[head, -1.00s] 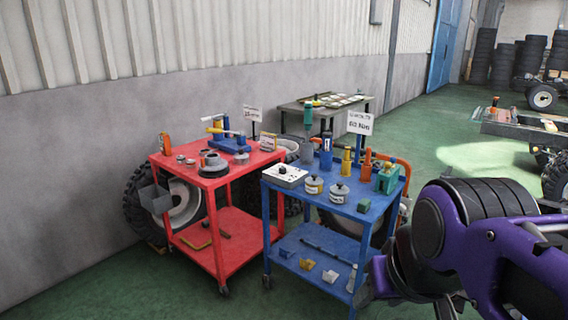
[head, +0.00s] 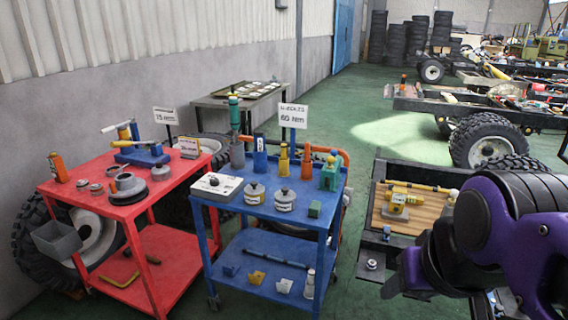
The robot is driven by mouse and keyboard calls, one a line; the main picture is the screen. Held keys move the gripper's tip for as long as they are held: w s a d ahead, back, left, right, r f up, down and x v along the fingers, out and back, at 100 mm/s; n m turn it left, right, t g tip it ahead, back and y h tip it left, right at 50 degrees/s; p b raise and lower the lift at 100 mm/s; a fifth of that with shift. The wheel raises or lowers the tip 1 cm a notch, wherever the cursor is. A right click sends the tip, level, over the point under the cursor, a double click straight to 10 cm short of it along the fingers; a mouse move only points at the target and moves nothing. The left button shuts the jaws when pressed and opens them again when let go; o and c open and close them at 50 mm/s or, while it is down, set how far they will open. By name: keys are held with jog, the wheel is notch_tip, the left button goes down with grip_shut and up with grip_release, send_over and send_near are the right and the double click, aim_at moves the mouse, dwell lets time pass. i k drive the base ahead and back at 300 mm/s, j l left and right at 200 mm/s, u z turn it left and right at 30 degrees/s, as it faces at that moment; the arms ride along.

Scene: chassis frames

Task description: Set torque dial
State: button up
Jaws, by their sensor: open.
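A white box with a dark round knob (head: 215,186) sits on the left front of the blue cart's top (head: 262,212). It looks like the torque dial, but its scale and setting are too small to read. A sign reading about "60 Nm" (head: 293,116) stands above the blue cart. A sign reading about "75 Nm" (head: 165,116) stands above the red cart (head: 110,210). My purple and black arm fills the lower right. My gripper (head: 392,286) shows only in part at its dark lower end, open, to the right of the blue cart and apart from the box.
Two lidded pots (head: 284,199) and several tools stand on the blue cart. A dark bench with a wooden board (head: 415,217) stands to its right, behind my arm. A table (head: 239,100) stands at the wall. Green floor (head: 385,135) is open behind.

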aim_at(215, 181)
jog(key=i+j+z, duration=0.15)
jog(key=j, duration=0.25)
jog(key=i+j+z, duration=0.15)
jog(key=j, duration=0.25)
jog(key=i+j, duration=0.15)
jog(key=j, duration=0.15)
jog(key=i+j, duration=0.2)
jog(key=j, duration=0.15)
jog(key=i+j+z, duration=0.1)
jog(key=j, duration=0.2)
jog(key=i+j, duration=0.4)
jog(key=j, duration=0.25)
jog(key=j+u, duration=0.2)
jog(key=i+j+u, duration=0.2)
jog(key=j+z, duration=0.15)
jog(key=z, duration=0.2)
jog(key=l+z, duration=0.1)
jog(key=i, duration=0.05)
